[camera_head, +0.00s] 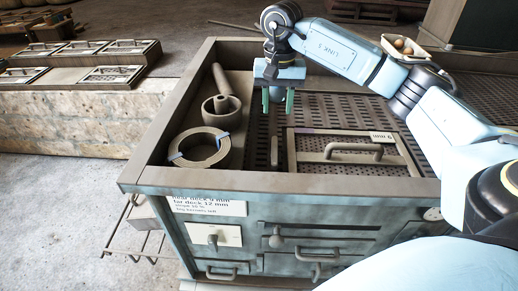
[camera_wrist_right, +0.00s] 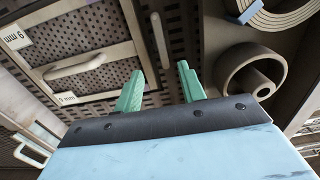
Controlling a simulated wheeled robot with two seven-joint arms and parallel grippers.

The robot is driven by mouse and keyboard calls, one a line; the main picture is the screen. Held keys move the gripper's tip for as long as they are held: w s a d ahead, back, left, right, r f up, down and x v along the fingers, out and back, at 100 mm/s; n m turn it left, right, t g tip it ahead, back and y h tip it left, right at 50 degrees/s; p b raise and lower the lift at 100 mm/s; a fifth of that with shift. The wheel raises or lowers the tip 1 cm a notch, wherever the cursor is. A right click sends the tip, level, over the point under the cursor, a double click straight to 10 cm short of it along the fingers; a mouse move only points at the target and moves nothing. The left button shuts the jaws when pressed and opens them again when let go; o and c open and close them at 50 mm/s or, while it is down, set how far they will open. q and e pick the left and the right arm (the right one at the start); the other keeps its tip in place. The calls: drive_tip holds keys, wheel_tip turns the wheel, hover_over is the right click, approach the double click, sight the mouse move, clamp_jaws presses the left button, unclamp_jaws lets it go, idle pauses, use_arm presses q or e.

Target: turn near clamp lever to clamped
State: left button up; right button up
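A slim grey lever (camera_head: 274,152) stands beside the left edge of a framed panel (camera_head: 304,168) in the bench-top tray. It also shows in the right wrist view (camera_wrist_right: 158,40), beyond and between my fingertips. It looks like a clamp lever, but I cannot tell for certain that it is the near one, or its clamp state. My right gripper (camera_head: 277,101) points down over the perforated deck, behind the lever in the head view. Its green fingers, also in the wrist view (camera_wrist_right: 160,88), are apart with nothing between them. My left gripper is not in view.
The panel carries a bar handle (camera_head: 353,150). A ring (camera_head: 199,148) and a hollow cylinder (camera_head: 221,108) lie in the left compartment. The bench's raised wooden rim (camera_head: 275,185) surrounds the deck.

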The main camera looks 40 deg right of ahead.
sight(275, 151)
wheel_tip(275, 151, down, 14)
drive_tip(key=shift+f, duration=0.1)
drive_tip(key=shift+d+f, duration=0.1)
drive_tip(key=shift+f, duration=0.2)
clamp_jaws()
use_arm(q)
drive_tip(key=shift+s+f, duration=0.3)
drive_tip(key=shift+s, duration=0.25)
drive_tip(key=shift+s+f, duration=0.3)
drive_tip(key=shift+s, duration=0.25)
